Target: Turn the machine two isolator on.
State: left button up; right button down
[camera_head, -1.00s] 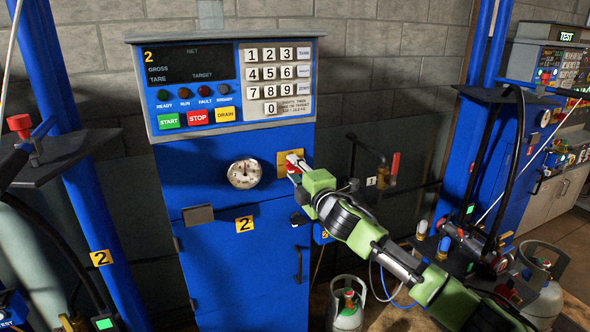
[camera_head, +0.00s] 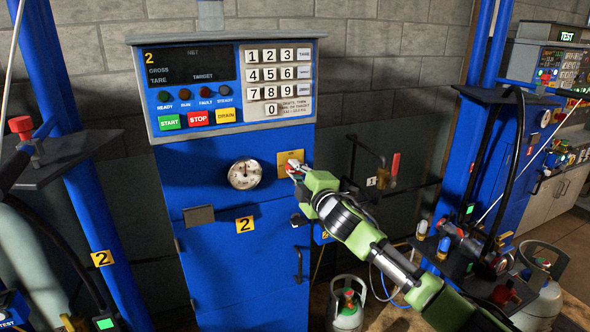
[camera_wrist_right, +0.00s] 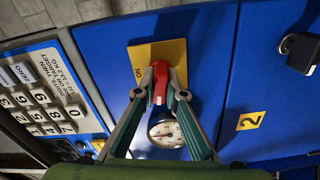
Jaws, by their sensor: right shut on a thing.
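The machine two cabinet (camera_head: 235,270) is blue with a yellow 2 label. Its isolator is a red handle (camera_head: 291,166) on a small yellow plate (camera_head: 285,156) right of the round gauge. The wrist view shows the red handle (camera_wrist_right: 162,76) against the yellow plate (camera_wrist_right: 140,55), with an ON marking beside it. My right gripper (camera_head: 297,172) is at the handle. In the wrist view its fingertips (camera_wrist_right: 160,92) are closed on both sides of the handle. The fingers partly hide the handle in the head view. My left gripper is not in view.
Above is a panel with a dark display (camera_head: 193,64), a keypad (camera_head: 275,75) and START, STOP and DRAIN buttons. A gauge (camera_head: 244,174) sits left of the isolator. A gas cylinder (camera_head: 346,305) stands on the floor below. Another blue machine (camera_head: 470,150) is at right.

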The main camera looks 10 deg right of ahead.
jog(key=m+p, duration=0.1)
jog(key=m, duration=0.3)
jog(key=shift+m, duration=0.3)
jog(key=m+p, duration=0.1)
jog(key=m, duration=0.2)
jog(key=shift+m, duration=0.3)
jog(key=m+p, duration=0.1)
jog(key=m, duration=0.4)
jog(key=shift+d, duration=0.1)
jog(key=shift+m+p, duration=0.4)
jog(key=shift+m, duration=0.7)
jog(key=shift+f, duration=0.1)
jog(key=c, duration=2.1)
grip_release()
jog(key=s, duration=0.4)
jog(key=s+d, duration=0.1)
jog(key=s, duration=0.3)
jog(key=s+d, duration=0.1)
jog(key=s, duration=0.3)
jog(key=shift+d, duration=0.25)
